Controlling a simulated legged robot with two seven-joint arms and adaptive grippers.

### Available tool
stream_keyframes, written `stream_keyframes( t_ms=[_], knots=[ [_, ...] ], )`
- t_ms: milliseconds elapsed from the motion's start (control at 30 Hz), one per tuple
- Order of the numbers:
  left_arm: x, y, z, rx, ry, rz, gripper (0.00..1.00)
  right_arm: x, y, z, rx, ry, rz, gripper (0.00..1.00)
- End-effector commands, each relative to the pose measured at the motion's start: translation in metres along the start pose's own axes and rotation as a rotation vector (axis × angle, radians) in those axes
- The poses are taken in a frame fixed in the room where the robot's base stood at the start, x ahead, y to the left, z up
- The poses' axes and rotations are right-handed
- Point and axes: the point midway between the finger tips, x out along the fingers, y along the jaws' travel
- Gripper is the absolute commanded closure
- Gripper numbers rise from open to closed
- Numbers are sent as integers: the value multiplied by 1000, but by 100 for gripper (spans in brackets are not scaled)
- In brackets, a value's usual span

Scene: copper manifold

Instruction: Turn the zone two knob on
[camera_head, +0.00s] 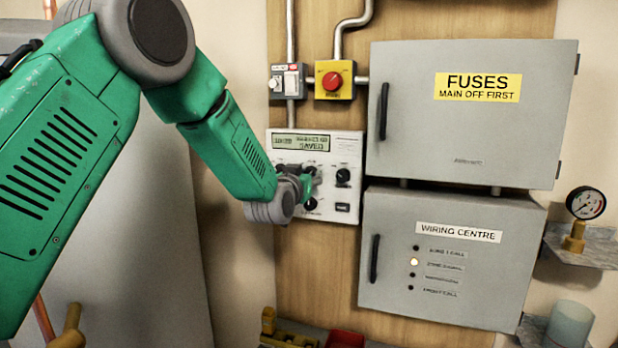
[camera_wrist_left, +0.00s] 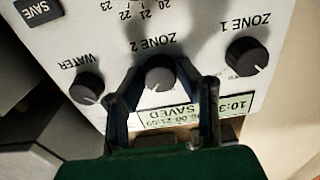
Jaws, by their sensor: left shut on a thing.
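The zone 2 knob (camera_wrist_left: 160,74) is round and dark, on a pale control panel (camera_head: 287,142). In the left wrist view the panel lettering is upside down, and the knob's pale mark points toward the display side. My left gripper (camera_wrist_left: 163,82) has one finger on each side of this knob and is shut on it. In the head view my left gripper (camera_head: 308,182) is at the panel and hides the zone 2 knob. The panel's display (camera_head: 301,142) reads SAVED. My right gripper is not in view.
The zone 1 knob (camera_wrist_left: 246,57) and water knob (camera_wrist_left: 86,88) flank the held knob. A red switch (camera_head: 332,81) is above the panel. The fuses cabinet (camera_head: 470,135) and wiring centre (camera_head: 440,285) stand right; one lamp (camera_head: 414,262) glows there.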

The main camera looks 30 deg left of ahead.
Motion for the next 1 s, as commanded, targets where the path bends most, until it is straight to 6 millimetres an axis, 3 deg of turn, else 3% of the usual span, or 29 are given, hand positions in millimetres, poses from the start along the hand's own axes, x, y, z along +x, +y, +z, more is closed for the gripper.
stream_keyframes(
  t_ms=[100,133,167,567,667,1000],
  knots=[
    [-1,0,4,1,-8,0,100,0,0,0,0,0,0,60],
    [-1,0,4,0,-8,0,61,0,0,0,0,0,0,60],
    [-1,0,4,0,-8,0,51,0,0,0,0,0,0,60],
    [-6,0,1,-1,-3,1,51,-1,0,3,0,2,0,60],
    [-18,0,1,-1,-3,1,51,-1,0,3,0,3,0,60],
    [-88,-1,2,-1,-5,1,51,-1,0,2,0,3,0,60]
  ],
)
